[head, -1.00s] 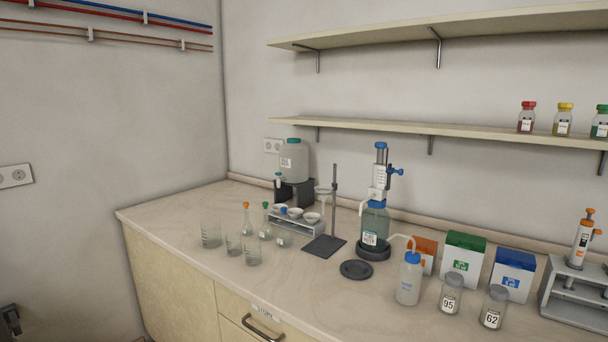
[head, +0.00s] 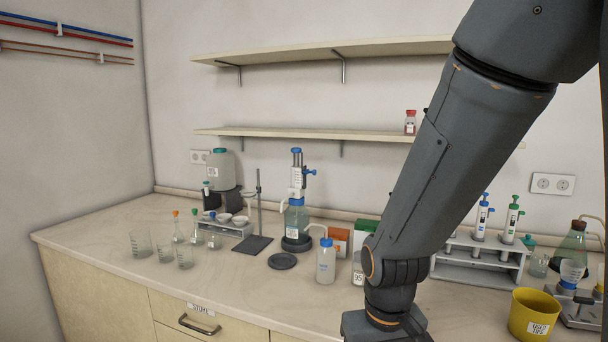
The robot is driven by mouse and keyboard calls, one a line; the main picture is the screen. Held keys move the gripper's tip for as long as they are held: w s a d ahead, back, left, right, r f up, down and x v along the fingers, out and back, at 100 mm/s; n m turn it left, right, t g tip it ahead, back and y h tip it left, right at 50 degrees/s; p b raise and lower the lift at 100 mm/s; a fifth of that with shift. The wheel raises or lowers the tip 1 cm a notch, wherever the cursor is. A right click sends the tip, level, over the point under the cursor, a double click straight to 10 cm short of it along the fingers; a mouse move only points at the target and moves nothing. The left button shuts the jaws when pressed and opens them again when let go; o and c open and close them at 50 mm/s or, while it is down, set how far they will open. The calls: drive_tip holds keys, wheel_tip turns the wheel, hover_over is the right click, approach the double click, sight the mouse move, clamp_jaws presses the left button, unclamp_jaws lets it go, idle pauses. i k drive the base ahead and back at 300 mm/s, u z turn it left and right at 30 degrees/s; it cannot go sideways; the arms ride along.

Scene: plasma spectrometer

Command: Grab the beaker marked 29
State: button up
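Several clear glass beakers stand at the left end of the bench: a larger one (head: 141,244), a smaller one (head: 166,251) and another (head: 185,256) in front. I cannot read a 29 on any of them; their markings are too small. My arm comes down from the top right, and its wrist leaves the picture at the bottom. My gripper is outside the frame, so its fingers do not show. The wrist is well to the right of the beakers.
Flasks with orange and green stoppers (head: 178,233) stand behind the beakers. A stand with a dark base (head: 252,245), a dispenser bottle (head: 297,222) and a wash bottle (head: 325,264) follow to the right. A yellow bin (head: 532,315) is at the right. The front left bench is clear.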

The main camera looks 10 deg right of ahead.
sight(184, 252)
drive_tip(key=u, duration=2.4)
drive_tip(key=i, duration=3.15)
drive_tip(key=z, duration=3.5)
